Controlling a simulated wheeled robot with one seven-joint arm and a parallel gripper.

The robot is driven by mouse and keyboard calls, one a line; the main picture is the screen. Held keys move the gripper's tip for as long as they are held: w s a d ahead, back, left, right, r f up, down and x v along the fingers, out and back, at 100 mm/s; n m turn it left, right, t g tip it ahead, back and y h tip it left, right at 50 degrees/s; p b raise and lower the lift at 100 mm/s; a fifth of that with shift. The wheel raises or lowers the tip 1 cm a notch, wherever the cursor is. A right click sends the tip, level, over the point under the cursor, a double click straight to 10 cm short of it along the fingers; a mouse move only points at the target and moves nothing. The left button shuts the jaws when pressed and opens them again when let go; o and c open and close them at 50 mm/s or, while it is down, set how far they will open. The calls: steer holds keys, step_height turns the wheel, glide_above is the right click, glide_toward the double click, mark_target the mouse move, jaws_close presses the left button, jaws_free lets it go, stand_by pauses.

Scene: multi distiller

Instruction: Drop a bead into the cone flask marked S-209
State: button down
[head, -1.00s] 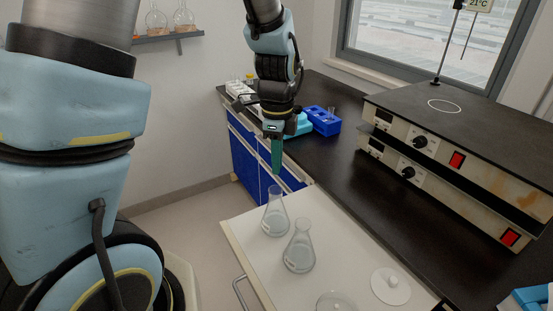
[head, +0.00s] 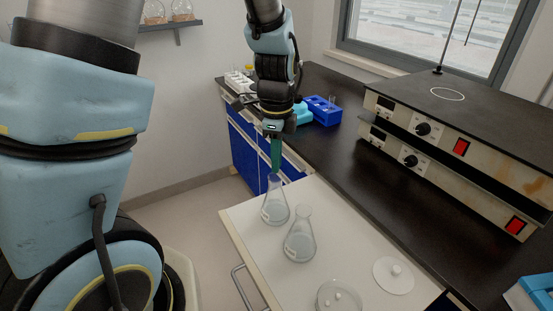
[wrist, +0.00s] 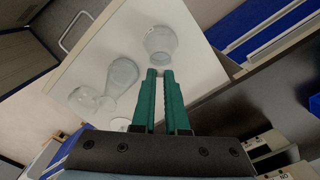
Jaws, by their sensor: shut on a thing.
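Two clear cone flasks stand on a white surface in the head view. The farther flask (head: 275,211) is below my gripper (head: 276,169), and the nearer flask (head: 299,246) is to its right. Their markings are too small to read. My green fingers point down, with their tips at or just above the farther flask's mouth. In the wrist view the fingertips (wrist: 161,72) are close together beside that flask (wrist: 160,42). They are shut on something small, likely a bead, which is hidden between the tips. A glass dish (head: 338,297) with small white beads sits at the front.
A round white lid (head: 393,275) with a knob lies right of the dish. A blue rack (head: 322,111) stands on the black bench behind. Stacked hotplate-like units (head: 450,150) occupy the right. The white surface between the flasks and lid is clear.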

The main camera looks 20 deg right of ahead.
stand_by(0.3)
steer(key=c, duration=0.9)
jaws_free()
steer(key=shift+o, duration=0.2)
steer(key=shift+r, duration=0.1)
step_height(320, 180, up, 11)
steer(key=b, duration=0.1)
steer(key=shift+f+b, duration=0.2)
steer(key=shift+b, duration=0.2)
steer(key=a+f+n, duration=0.3)
steer(key=a+n, duration=0.9)
steer(key=w+a+f+n+t, duration=0.1)
steer(key=a+f+n, duration=0.3)
steer(key=a+n, duration=0.7)
steer(key=shift+w+a+n+t, duration=0.15)
steer(key=shift+a+n+t, duration=0.2)
steer(key=shift+a, duration=0.8)
